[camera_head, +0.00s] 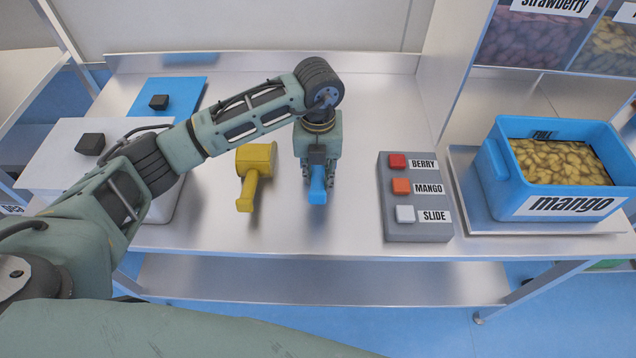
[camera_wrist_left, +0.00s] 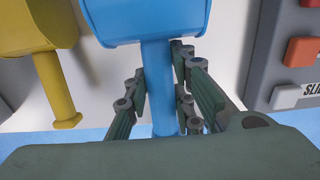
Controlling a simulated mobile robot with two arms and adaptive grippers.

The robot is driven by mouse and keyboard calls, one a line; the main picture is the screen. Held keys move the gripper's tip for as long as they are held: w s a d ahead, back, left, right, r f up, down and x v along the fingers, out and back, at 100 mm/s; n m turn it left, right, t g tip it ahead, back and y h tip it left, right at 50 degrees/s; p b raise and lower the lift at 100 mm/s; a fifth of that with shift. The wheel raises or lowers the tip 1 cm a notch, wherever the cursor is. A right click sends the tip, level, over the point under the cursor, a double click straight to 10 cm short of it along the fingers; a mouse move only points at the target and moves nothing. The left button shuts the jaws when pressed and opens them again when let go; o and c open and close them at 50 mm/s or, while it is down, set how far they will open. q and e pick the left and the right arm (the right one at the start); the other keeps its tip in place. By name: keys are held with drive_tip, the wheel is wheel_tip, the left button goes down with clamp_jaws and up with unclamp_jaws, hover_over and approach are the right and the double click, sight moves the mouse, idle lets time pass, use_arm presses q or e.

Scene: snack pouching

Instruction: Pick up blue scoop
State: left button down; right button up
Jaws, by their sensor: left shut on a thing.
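The blue scoop (camera_head: 317,190) lies on the metal table in the middle of the head view, mostly hidden under my left gripper (camera_head: 317,172). In the left wrist view the blue scoop (camera_wrist_left: 160,85) shows its wide head at the top and its handle running down between the fingers. My left gripper (camera_wrist_left: 160,100) is shut on the handle, with fingers on both sides. I cannot tell whether the scoop is lifted off the table. My right gripper is not in view.
A yellow scoop (camera_head: 256,162) lies just left of the blue one. A grey button panel (camera_head: 415,232) stands to the right. A blue mango bin (camera_head: 500,180) sits on a tray farther right. A white box (camera_head: 55,160) is at the left.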

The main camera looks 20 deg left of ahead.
use_arm(q)
drive_tip(key=s+d+r+b, duration=0.3)
drive_tip(key=s+d+r, duration=0.3)
drive_tip(key=d, duration=0.4)
drive_tip(key=shift+r, duration=0.45)
drive_tip(key=shift+s, duration=0.1)
idle(0.5)
